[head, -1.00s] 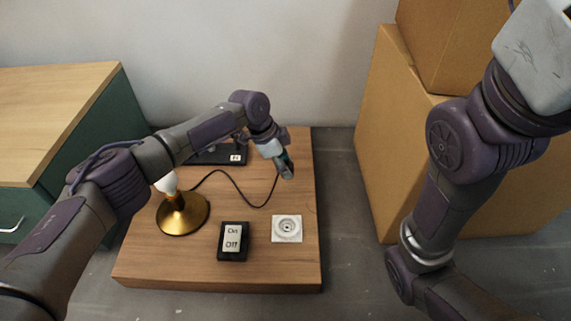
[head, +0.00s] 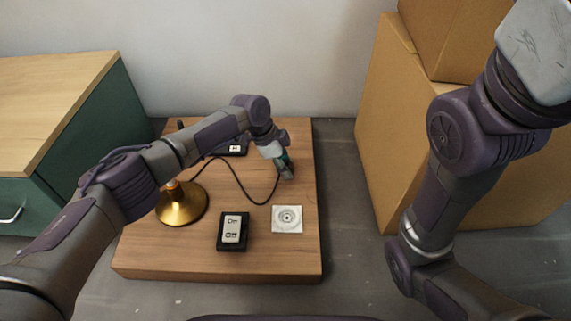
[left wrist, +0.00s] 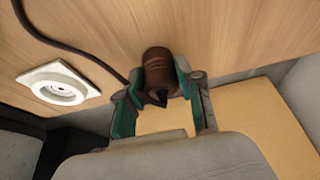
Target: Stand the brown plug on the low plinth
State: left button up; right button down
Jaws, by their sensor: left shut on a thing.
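The brown plug (left wrist: 159,72) is between the fingers of my left gripper (left wrist: 160,92) in the left wrist view. The gripper is shut on it, and one end of the plug faces the wood. I cannot tell whether it touches. In the head view my left gripper (head: 286,171) is over the back right of the low wooden plinth (head: 160,252) and hides most of the plug. A dark cord (head: 240,185) loops across the wood to the gripper. My right arm shows at the right, but its gripper is outside the frames.
A white round socket (head: 287,218) sits in front of the gripper; it also shows in the wrist view (left wrist: 60,82). An On/Off switch (head: 232,230) and a brass lamp base (head: 181,207) stand to the left. Cardboard boxes (head: 400,120) stand at right.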

pick_arm(q)
jog(key=shift+f, duration=0.35)
jog(key=o, duration=1.2)
